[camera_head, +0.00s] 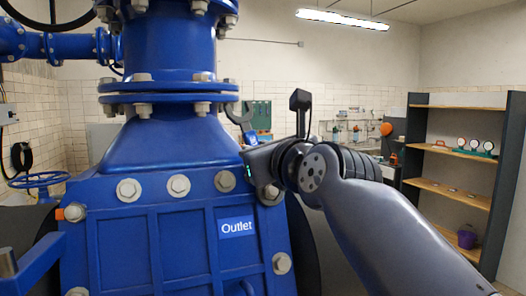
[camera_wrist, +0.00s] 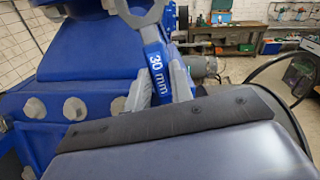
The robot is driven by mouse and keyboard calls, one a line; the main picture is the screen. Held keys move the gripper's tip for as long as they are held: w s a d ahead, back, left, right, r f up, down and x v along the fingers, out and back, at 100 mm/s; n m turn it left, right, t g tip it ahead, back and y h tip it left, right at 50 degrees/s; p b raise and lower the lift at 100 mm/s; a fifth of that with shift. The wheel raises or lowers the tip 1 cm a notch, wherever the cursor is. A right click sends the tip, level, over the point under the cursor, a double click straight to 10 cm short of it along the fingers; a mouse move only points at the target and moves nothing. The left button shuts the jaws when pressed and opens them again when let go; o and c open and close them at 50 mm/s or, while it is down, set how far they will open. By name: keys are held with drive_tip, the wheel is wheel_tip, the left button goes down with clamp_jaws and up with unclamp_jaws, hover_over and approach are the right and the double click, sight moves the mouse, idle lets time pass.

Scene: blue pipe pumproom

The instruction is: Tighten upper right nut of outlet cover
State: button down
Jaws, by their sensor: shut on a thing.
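My gripper (camera_wrist: 159,72) is shut on the blue handle of a wrench (camera_wrist: 158,68) marked "30 mm". The wrench's grey open head (camera_head: 240,114) points up in the head view, above the sloped blue housing and apart from the nuts. The blue outlet cover (camera_head: 190,250) carries an "Outlet" label (camera_head: 238,227). Grey nuts line its top edge, and the upper right nut (camera_head: 271,193) sits at the corner just below my gripper body, partly close behind it. Another top nut (camera_head: 228,181) is left of it. My fingers are mostly hidden in the head view.
A flanged blue pipe (camera_head: 168,95) with bolts rises above the cover. A blue handwheel (camera_head: 38,180) is at left, and a wooden shelf unit (camera_head: 455,155) stands at right. A workbench with tools (camera_wrist: 225,40) lies behind. Open air surrounds the wrench head.

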drive_tip(key=shift+s+a+f+n, duration=0.1)
drive_tip(key=shift+a+n, duration=0.1)
drive_tip(key=shift+n, duration=0.1)
drive_tip(key=shift+s+r, duration=0.2)
drive_tip(key=shift+s, duration=0.1)
idle(0.6)
drive_tip(key=shift+s+d+r+p, duration=0.1)
drive_tip(key=shift+s+r+p, duration=0.15)
drive_tip(key=shift+s, duration=0.2)
drive_tip(key=shift+s+d+r+p, duration=0.1)
drive_tip(key=shift+s+r+p, duration=0.05)
drive_tip(key=shift+s+p, duration=0.25)
drive_tip(key=shift+s+d+r, duration=0.15)
drive_tip(key=shift+s+r, duration=0.05)
drive_tip(key=shift+s, duration=0.25)
drive_tip(key=shift+s+d+r, duration=0.15)
drive_tip(key=shift+s, duration=0.25)
